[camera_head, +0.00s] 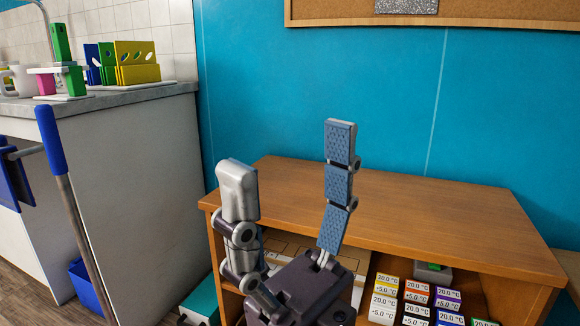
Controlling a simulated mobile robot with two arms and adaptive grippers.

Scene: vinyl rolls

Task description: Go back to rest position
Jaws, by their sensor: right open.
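My right gripper (290,170) is large in the lower middle of the head view. Its two fingers point up and stand wide apart, with nothing between them. It appears in front of the wooden shelf unit (400,220), whose bare top shows behind the fingers. My left gripper is not in this view.
Below the shelf top are several labelled boxes (416,291) and a cardboard box (290,247). At left is a counter (120,97) with colored boards (135,62) and a mug (18,80). A blue-handled pole (72,205) leans in front. A corkboard (480,12) hangs on the blue wall.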

